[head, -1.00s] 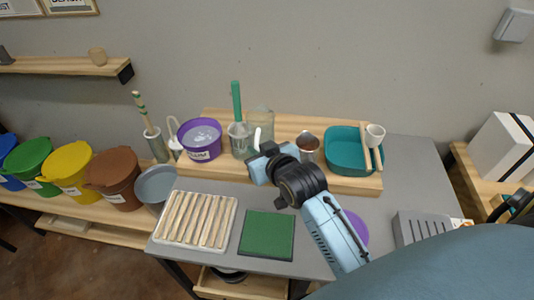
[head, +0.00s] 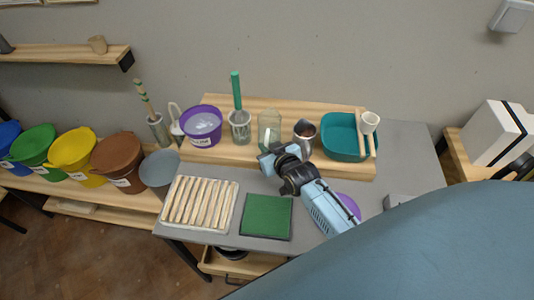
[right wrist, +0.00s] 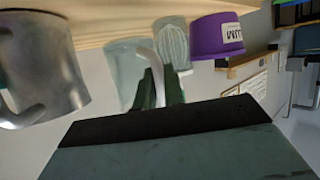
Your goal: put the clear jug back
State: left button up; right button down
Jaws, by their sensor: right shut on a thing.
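The clear jug (head: 269,124) is at the wooden riser board (head: 285,105), between the glass jar with the green-handled whisk (head: 240,127) and the metal pitcher (head: 304,135). It looks upright, with its base at or very near the board; exact contact cannot be told. My right gripper (head: 268,158) is in front of the jug, shut on its pale handle. In the right wrist view the clear jug (right wrist: 124,72) shows just past the fingers (right wrist: 158,90), with the handle between them. My left gripper is not in view.
A purple bucket (head: 202,126) stands left of the whisk jar. A teal basin (head: 341,137) with a pestle stands right of the metal pitcher. A ribbed rack (head: 200,203) and a green mat (head: 266,217) lie on the grey table in front.

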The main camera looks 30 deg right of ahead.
jog(key=shift+f, duration=1.55)
jog(key=shift+f+b, duration=0.1)
jog(key=shift+b, duration=0.2)
jog(key=c, duration=1.5)
grip_release()
jog(key=p+v, duration=0.1)
jog(key=v, duration=1.1)
